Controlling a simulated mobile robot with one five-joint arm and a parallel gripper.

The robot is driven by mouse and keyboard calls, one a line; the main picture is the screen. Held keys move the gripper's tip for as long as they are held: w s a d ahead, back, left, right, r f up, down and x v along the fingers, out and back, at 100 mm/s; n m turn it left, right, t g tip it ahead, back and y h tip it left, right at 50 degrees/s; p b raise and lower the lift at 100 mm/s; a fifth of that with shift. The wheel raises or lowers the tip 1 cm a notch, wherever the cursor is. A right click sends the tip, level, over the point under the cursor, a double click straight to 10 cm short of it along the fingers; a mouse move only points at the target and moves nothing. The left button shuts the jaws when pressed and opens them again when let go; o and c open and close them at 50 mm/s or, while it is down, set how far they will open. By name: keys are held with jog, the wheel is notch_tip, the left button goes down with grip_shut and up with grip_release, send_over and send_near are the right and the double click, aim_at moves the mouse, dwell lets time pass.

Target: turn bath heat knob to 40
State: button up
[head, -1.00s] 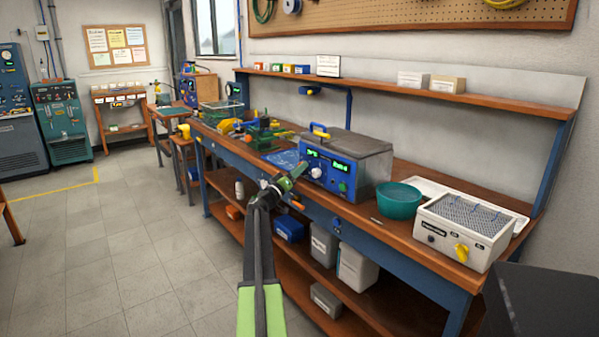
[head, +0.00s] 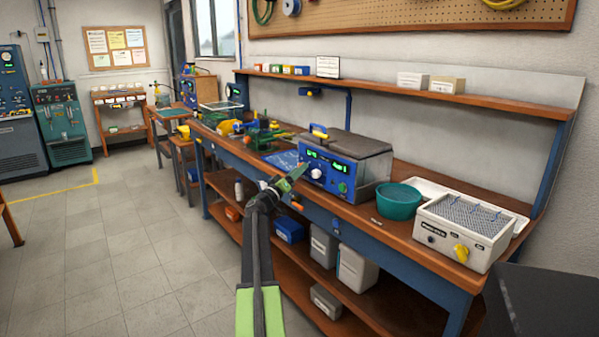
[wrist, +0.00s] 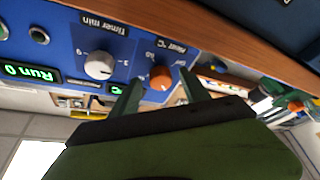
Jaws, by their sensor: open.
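The water bath (head: 345,160) is a grey-lidded box with a blue front panel, standing on the bench. In the wrist view its panel appears upside down. The orange heat knob (wrist: 161,77), under a "Heat °C" label, shows between my fingertips. My gripper (wrist: 160,80) is open, with one finger on either side of that knob in the picture; I cannot tell whether either touches it. The knob's pointer setting is too small to read. In the head view my gripper (head: 298,174) is at the left of the panel and the heat knob cannot be made out.
A grey timer knob (wrist: 98,64) sits beside the heat knob, near a green "Run 0" display (wrist: 30,72). A teal bowl (head: 398,202) and a white device with a yellow knob (head: 463,230) stand to the right. Tools crowd the bench at left.

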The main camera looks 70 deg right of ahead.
jog(key=b+v, duration=0.5)
jog(key=v, duration=1.1)
jog(key=shift+a, duration=0.2)
jog(key=shift+f, duration=0.1)
